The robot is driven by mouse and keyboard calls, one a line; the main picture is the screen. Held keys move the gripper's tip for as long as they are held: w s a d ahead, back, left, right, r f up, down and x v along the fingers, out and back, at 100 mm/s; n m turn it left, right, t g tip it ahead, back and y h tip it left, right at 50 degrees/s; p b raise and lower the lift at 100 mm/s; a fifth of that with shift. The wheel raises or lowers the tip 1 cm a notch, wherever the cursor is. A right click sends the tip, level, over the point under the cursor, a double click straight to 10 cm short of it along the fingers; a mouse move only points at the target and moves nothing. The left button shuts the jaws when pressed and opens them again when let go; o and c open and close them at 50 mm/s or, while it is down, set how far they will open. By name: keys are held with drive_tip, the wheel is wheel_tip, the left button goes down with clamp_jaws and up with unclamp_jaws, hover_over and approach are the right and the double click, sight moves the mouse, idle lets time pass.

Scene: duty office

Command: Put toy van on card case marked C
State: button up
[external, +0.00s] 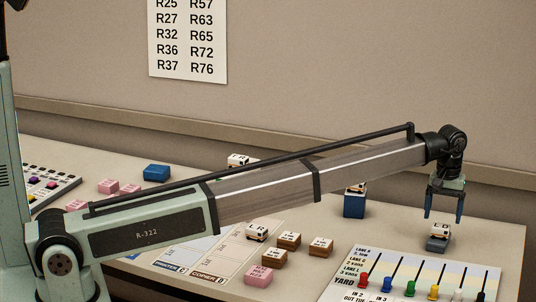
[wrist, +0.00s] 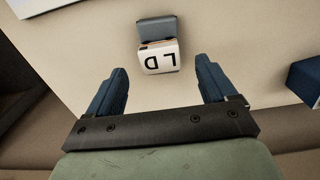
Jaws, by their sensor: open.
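A small block-like toy with a white, lettered top and slate-blue lower part (external: 438,243) stands on the table at the right; it may be the toy van. It also shows in the wrist view (wrist: 158,57), just beyond my fingertips. My gripper (external: 443,214) points down above it, open and empty, with a finger to either side in the wrist view (wrist: 161,68). A dark blue box (external: 354,206) stands left of my gripper, with a small white-topped thing on it. Another blue box (external: 156,172) lies far left. I cannot read a C on either.
Brown blocks with white labelled tops (external: 289,240) and a pink block (external: 259,275) lie front centre near a printed sheet (external: 188,252). A yard board with coloured pegs (external: 400,287) lies in front of my gripper. Pink blocks (external: 108,186) lie at left.

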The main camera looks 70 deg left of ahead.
sight(441, 226)
wheel_tip(441, 226, up, 8)
drive_tip(key=shift+f, duration=0.2)
idle(0.5)
